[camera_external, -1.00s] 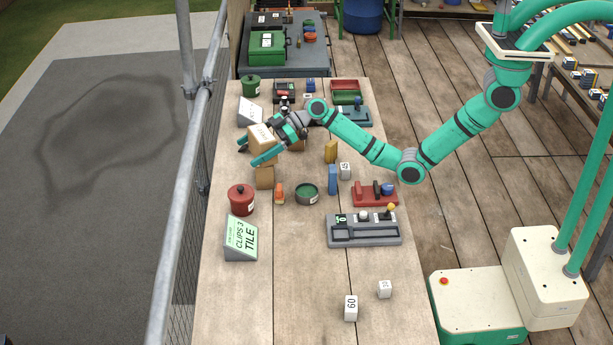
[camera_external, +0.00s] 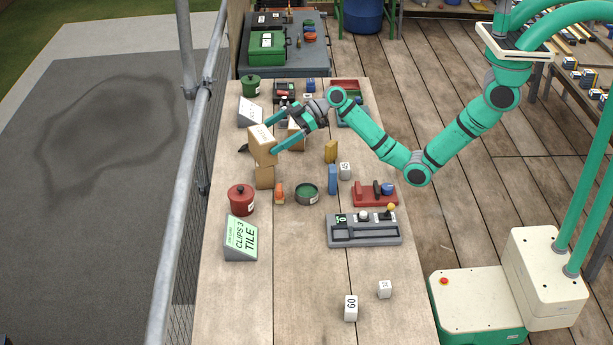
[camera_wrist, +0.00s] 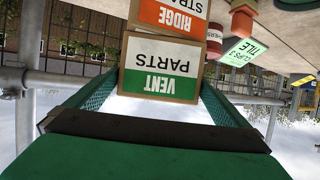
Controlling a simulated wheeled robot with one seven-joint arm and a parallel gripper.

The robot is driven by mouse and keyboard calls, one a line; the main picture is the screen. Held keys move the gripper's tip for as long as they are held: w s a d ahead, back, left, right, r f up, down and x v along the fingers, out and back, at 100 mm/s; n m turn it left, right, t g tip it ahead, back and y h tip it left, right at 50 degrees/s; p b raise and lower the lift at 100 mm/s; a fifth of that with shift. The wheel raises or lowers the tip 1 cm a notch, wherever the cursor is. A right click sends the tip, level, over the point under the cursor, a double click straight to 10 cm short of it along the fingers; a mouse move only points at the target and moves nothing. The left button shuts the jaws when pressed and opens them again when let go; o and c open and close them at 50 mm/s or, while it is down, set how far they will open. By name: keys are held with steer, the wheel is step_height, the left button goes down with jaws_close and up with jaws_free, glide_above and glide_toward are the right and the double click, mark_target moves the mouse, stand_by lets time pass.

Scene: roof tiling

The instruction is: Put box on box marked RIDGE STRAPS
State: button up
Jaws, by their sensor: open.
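The vent parts box (camera_external: 262,148), a brown carton, rests on top of the box marked RIDGE STRAPS (camera_external: 265,177) on the workbench. The upper box looks slightly turned relative to the lower one. In the upside-down wrist view, the VENT PARTS label (camera_wrist: 160,70) has a green band, and the RIDGE STRAPS label (camera_wrist: 172,17) has an orange band. My gripper (camera_external: 276,138) is open at the upper box, on its right side in the external view.
A red lidded pot (camera_external: 241,201), an orange item (camera_external: 279,194) and a dark green bowl (camera_external: 307,191) stand close to the stack. A green-labelled CLIPS sign (camera_external: 241,238) stands in front.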

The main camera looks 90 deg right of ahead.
steer(key=shift+v, duration=2.3)
steer(key=shift+r, duration=0.1)
